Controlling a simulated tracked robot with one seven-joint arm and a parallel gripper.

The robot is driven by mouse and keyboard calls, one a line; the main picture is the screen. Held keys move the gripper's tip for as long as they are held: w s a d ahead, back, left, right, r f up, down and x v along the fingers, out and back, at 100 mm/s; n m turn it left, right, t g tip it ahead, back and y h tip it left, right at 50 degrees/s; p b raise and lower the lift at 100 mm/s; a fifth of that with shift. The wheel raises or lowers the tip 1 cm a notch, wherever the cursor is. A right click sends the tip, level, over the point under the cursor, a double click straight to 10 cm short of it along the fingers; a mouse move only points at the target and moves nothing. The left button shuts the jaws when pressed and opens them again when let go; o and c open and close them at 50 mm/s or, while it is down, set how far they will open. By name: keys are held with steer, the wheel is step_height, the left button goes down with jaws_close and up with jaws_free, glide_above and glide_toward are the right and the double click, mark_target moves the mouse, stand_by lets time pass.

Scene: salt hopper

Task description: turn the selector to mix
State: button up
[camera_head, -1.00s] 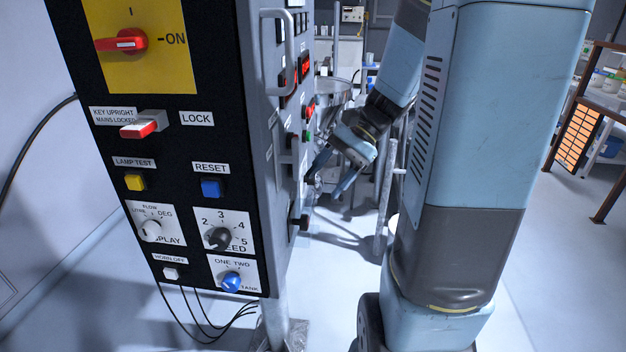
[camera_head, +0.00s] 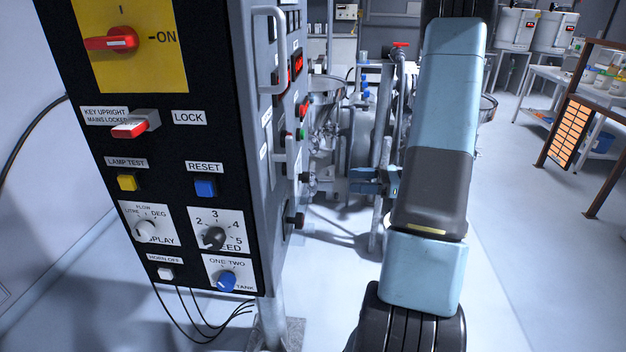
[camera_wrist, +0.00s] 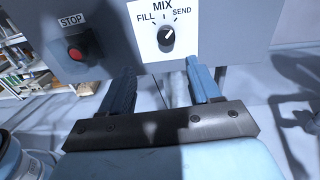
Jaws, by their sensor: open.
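In the wrist view, the selector (camera_wrist: 166,40) is a black round knob with a white pointer line. It sits on a white plate (camera_wrist: 142,34) marked FILL, MIX and SEND, with MIX at the top. The pointer leans up and to the right, off the MIX mark toward SEND. My gripper (camera_wrist: 161,67) is open, with one blue-grey finger on each side below the knob. Nothing is between the fingers and they are apart from the knob.
A red STOP button (camera_wrist: 76,54) is left of the selector, close above the left finger. The control cabinet (camera_head: 262,100) stands at left in the head view, with a handle (camera_head: 270,50) on its edge. A shelf (camera_head: 590,110) is at right; open floor lies between.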

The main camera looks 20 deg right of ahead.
mark_target(306, 178)
steer(key=w+x, duration=0.1)
steer(key=x, duration=1.2)
steer(key=shift+d+f+m+t, duration=0.25)
steer(key=shift+f+m+t, duration=0.05)
steer(key=shift+f+m, duration=0.1)
steer(key=shift+c, duration=0.3)
steer(key=c, duration=1)
